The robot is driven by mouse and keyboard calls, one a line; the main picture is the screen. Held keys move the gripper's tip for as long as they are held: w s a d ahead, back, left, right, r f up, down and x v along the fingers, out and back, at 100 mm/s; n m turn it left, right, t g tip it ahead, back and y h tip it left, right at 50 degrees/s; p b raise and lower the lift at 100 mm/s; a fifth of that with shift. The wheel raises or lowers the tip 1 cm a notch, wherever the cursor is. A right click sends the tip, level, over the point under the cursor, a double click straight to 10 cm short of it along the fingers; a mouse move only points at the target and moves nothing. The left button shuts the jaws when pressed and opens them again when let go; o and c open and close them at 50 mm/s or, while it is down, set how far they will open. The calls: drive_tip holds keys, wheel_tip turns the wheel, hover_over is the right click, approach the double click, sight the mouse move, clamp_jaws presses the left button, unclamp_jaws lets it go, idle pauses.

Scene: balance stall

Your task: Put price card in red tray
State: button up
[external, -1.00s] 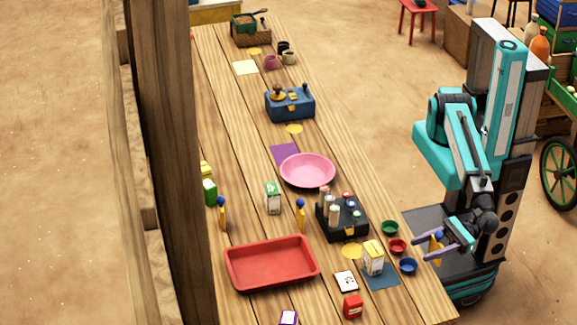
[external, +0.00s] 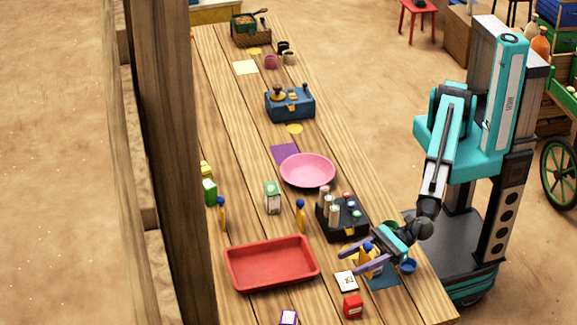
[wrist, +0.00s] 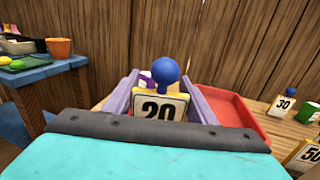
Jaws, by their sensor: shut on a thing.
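My gripper (external: 352,262) is shut on a price card with a yellow frame and a blue knob. In the wrist view the held price card (wrist: 157,106) reads "20" and stands between the fingers, its lower part hidden by my gripper. In the external view only its blue knob and some yellow show. The empty red tray (external: 271,263) lies left of my gripper, apart from it. In the wrist view the red tray (wrist: 230,108) shows beyond the right finger.
Other price cards stand at the tray's far side (external: 301,216) and farther left (external: 222,214). A black caddy of bottles (external: 342,218) stands behind my gripper. A white card (external: 346,281) and a red box (external: 353,306) lie in front.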

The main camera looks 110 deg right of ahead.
drive_tip(key=w+d+r+m+h+p, duration=0.1)
drive_tip(key=w+d+r+h, duration=0.1)
drive_tip(key=w+d, duration=0.65)
drive_tip(key=m+h, duration=0.2)
hover_over(287, 266)
drive_tip(key=shift+s+r+t+p, duration=0.1)
drive_tip(key=shift+r+t+p, duration=0.2)
drive_tip(key=shift+r+p, duration=0.1)
drive_tip(key=shift+f, duration=0.15)
wheel_tip(287, 266, down, 6)
drive_tip(key=shift+f, duration=0.1)
drive_tip(key=shift+f+p, duration=0.4)
drive_tip(key=shift+f, duration=1.4)
drive_tip(key=shift+f, duration=0.1)
